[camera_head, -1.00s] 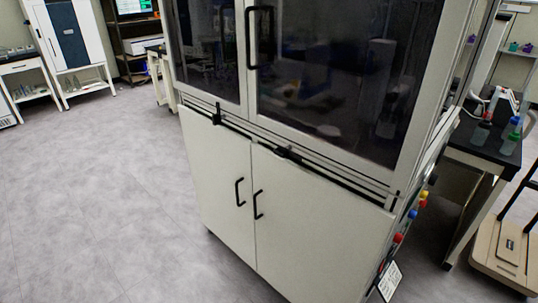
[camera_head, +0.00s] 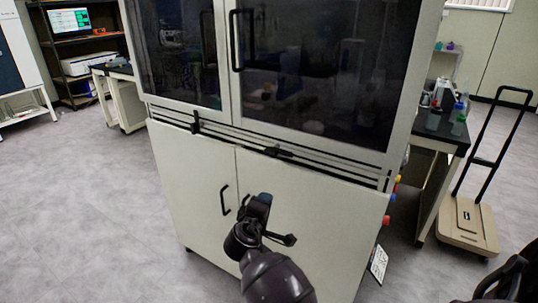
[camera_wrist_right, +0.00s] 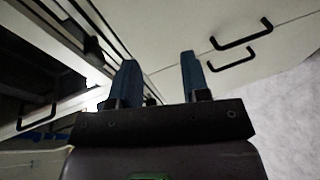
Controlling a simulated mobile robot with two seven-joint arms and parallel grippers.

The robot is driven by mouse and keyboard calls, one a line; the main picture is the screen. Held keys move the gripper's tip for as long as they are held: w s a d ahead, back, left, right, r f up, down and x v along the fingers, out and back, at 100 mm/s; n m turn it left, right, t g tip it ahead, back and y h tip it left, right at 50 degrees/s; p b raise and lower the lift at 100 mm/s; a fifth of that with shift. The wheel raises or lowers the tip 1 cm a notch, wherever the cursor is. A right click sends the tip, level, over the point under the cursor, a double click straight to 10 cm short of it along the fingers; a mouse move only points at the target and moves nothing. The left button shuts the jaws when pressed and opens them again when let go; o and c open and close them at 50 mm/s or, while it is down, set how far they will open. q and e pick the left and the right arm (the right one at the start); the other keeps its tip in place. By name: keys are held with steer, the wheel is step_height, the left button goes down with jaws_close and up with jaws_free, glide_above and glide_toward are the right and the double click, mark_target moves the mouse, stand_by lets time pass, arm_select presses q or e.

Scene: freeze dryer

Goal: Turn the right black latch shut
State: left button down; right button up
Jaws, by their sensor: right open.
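The right black latch (camera_head: 278,152) is on the rail between the upper glass doors and lower doors of the pale cabinet. It looks roughly level along the rail. The left black latch (camera_head: 195,122) stands upright. My right gripper (camera_head: 262,200) is in front of the lower doors, below the right latch and apart from it. In the right wrist view its two blue fingers (camera_wrist_right: 158,75) are spread with nothing between them. A dark latch-like piece (camera_wrist_right: 92,47) shows beyond the fingers to the left, and another is partly hidden behind them. My left gripper is not seen.
Black handles (camera_head: 224,200) are on the lower doors, and a long one (camera_head: 235,40) is on the upper glass door. A bench (camera_head: 440,137) with bottles and a beige trolley (camera_head: 468,225) stand at the right. The floor at the left is clear.

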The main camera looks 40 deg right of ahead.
mark_target(269, 154)
steer(key=w+r+m+g+h, duration=0.25)
steer(key=w+r+h, duration=0.2)
steer(key=r, duration=0.55)
steer(key=shift+n, duration=0.45)
steer(key=x, duration=0.3)
steer(key=b+x, duration=0.1)
steer(key=x, duration=0.6)
steer(key=shift+w+a+f, duration=0.1)
steer(key=shift+w+a, duration=0.05)
steer(key=shift+w, duration=0.15)
steer(key=shift+c, duration=0.3)
jaws_close()
